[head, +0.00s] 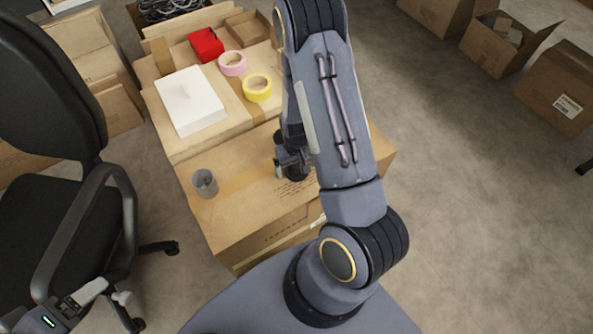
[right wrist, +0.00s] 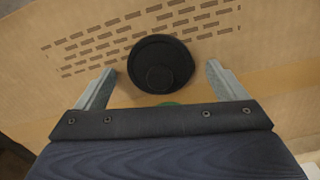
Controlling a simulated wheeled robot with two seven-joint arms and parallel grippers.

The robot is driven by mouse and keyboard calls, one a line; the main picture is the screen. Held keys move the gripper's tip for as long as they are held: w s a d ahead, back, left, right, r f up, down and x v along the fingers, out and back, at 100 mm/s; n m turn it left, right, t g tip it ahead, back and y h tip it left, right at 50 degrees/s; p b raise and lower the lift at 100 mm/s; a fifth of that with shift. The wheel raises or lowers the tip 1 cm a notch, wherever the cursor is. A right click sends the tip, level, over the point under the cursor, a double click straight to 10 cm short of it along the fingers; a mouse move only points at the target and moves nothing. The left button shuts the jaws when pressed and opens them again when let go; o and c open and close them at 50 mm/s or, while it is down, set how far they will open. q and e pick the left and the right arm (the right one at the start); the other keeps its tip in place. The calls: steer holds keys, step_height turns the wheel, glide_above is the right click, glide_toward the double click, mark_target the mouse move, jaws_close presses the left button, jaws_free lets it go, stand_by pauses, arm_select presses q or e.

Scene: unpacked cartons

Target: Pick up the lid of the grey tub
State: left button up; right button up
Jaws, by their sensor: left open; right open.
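The lid (right wrist: 160,64) is a dark round disc with a round knob. In the right wrist view it lies on the carton top between the fingertips of my right gripper (right wrist: 160,78), with a gap on each side. In the head view the lid (head: 297,178) is partly hidden by my right gripper (head: 284,166), which is open above the carton. The grey tub (head: 204,184) stands upright and uncovered to the left on the same carton. My left gripper (head: 106,293) is open and empty at the lower left, by the office chair.
The carton (head: 240,205) has printed marks beside the lid. Behind it are a white box (head: 189,100), yellow tape (head: 257,88), pink tape (head: 232,63) and a red object (head: 206,45). A small green thing (right wrist: 172,103) shows below the lid. The office chair (head: 60,215) stands left.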

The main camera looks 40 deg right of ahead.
steer(key=c, duration=1)
steer(key=shift+c, duration=0.3)
